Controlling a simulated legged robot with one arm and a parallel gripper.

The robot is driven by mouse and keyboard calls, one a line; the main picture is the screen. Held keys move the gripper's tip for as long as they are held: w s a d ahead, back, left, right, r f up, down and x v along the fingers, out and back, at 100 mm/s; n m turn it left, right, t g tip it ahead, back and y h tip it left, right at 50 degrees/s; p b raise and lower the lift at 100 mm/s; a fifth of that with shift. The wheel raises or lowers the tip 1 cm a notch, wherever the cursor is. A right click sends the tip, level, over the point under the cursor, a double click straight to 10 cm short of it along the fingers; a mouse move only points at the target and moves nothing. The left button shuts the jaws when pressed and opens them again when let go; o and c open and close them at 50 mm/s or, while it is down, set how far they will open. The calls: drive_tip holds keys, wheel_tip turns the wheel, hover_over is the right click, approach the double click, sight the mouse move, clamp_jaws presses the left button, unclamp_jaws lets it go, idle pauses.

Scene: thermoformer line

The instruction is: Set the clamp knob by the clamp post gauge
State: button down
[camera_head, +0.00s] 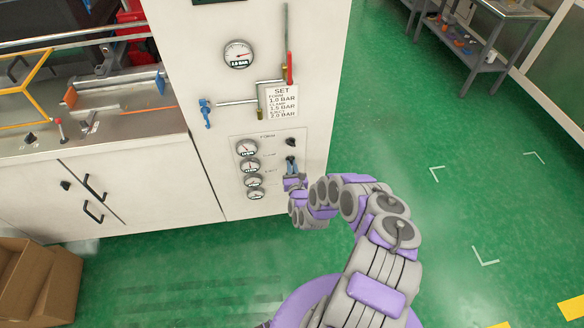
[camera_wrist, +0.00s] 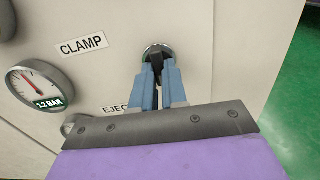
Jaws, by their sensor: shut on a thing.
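The clamp knob (camera_wrist: 156,62) is a black knob on a round base on the white panel, right of the CLAMP label (camera_wrist: 83,45). My gripper (camera_wrist: 160,78) is shut on it with its blue fingers on either side. In the head view my gripper (camera_head: 291,170) reaches the panel's right part, below another black knob (camera_head: 291,142). A round gauge (camera_wrist: 40,87) left of the knob, under the CLAMP label, shows a red needle and reads 1.2 BAR. The sign (camera_head: 281,103) reads SET, with form 1.0, clamp 1.5 and a last line of 2.0 BAR.
Several small gauges (camera_head: 247,147) stand in a column on the panel. Above are a larger gauge (camera_head: 238,54), a red-handled valve (camera_head: 289,68) and a blue valve (camera_head: 206,113). Cardboard boxes (camera_head: 38,280) stand lower left. Green floor (camera_head: 460,170) on the right is clear.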

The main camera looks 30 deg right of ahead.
drive_tip(key=shift+s+f+m, duration=0.1)
drive_tip(key=shift+f+m, duration=0.15)
drive_tip(key=shift+m, duration=0.25)
drive_tip(key=c, duration=1.4)
unclamp_jaws()
drive_tip(key=shift+o, duration=1.2)
drive_tip(key=shift+r, duration=0.15)
